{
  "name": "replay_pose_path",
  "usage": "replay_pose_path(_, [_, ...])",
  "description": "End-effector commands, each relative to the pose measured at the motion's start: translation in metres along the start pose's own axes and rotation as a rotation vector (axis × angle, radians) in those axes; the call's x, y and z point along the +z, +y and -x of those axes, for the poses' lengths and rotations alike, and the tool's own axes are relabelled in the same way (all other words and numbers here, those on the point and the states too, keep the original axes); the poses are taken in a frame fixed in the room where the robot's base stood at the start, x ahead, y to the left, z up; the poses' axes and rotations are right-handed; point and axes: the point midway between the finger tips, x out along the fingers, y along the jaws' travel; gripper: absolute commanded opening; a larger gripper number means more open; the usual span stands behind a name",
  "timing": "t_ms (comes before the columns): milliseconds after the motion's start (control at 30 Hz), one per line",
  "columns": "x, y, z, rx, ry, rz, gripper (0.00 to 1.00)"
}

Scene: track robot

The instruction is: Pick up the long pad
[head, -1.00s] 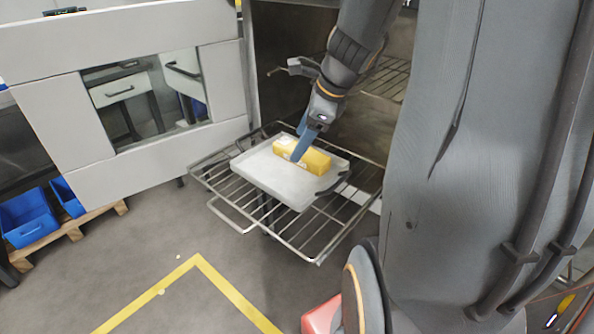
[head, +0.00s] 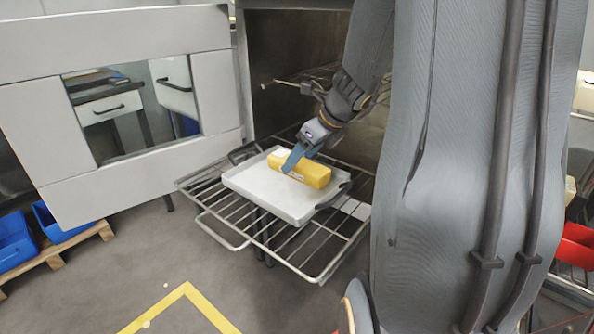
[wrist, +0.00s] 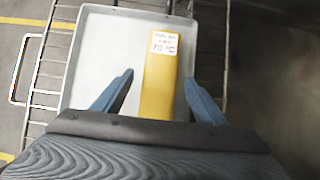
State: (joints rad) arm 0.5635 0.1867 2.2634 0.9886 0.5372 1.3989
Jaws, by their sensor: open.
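The long pad is a yellow block (head: 308,173) with a white label, lying on a light grey tray (head: 270,205). In the wrist view the yellow block (wrist: 160,88) points away from me, its label at the upper part. My gripper (head: 291,163) is open above the tray, its blue fingers at the block's near end. In the wrist view my gripper (wrist: 160,95) has one finger on each side of the block. A gap shows on the left; the right finger is nearer the block. The block's near end is hidden by my gripper.
The tray rests on a pulled-out wire rack (head: 320,254) in front of an open oven-like cabinet. Its door (head: 120,110) stands open at the left. Blue bins (head: 12,240) sit on a pallet at lower left. Grey floor lies in front.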

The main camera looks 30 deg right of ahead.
Motion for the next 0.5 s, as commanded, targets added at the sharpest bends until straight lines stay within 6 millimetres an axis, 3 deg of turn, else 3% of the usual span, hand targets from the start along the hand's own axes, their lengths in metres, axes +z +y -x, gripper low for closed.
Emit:
replay_pose_path(133, [-0.001, 0.001, -0.020, 0.001, 0.001, 0.000, 0.66])
replay_pose_path(367, [0.000, 0.000, -0.020, 0.000, 0.001, 0.000, 0.66])
replay_pose_path(500, [0.000, 0.000, -0.020, 0.000, 0.001, 0.001, 0.42])
